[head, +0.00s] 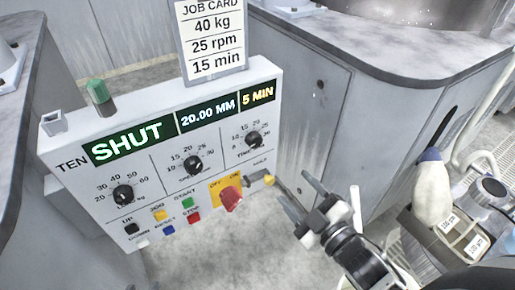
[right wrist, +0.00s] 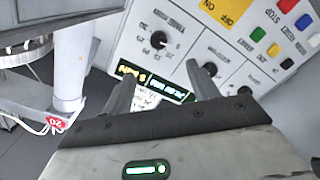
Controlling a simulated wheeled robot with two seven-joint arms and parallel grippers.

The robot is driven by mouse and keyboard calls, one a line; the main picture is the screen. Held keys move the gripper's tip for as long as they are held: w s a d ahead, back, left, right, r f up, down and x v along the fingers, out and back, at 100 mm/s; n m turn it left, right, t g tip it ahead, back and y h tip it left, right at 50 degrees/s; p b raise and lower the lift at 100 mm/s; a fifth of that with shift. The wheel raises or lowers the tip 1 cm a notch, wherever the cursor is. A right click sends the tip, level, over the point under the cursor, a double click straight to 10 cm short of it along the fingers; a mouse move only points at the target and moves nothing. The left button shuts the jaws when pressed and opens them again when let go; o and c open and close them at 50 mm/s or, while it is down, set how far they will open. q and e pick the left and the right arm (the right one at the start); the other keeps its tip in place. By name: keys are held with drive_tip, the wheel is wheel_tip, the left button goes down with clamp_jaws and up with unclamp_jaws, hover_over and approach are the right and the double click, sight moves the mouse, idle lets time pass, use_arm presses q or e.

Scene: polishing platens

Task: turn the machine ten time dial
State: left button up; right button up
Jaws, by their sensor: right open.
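The machine ten panel (head: 150,160) is a white box with SHUT, 20.00 MM and 5 MIN on its displays. Its time dial (head: 254,140) is a black knob at the panel's upper right, under the 5 MIN display. It also shows in the right wrist view (right wrist: 158,40), upside down, beyond the fingers. The exact pointer setting is too small to read. My right gripper (head: 296,189) is open and empty, below and right of the dial, apart from the panel. Its two fingers also show in the right wrist view (right wrist: 160,88). My left gripper is not in view.
The speed dial (head: 193,166) and load dial (head: 123,195) sit left of the time dial. A red switch (head: 231,198) and several coloured buttons are below. A job card (head: 211,38) reads 40 kg, 25 rpm, 15 min. A grey cabinet (head: 340,110) stands behind; bottles are at right.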

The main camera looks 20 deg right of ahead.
sight(257, 143)
drive_tip(key=w+a, duration=0.1)
drive_tip(key=w, duration=0.9)
drive_tip(key=w+a, duration=0.1)
drive_tip(key=w, duration=0.4)
drive_tip(key=shift+w+a+r, duration=0.15)
drive_tip(key=shift+w+a, duration=0.15)
drive_tip(key=shift+w, duration=0.05)
drive_tip(key=c, duration=1)
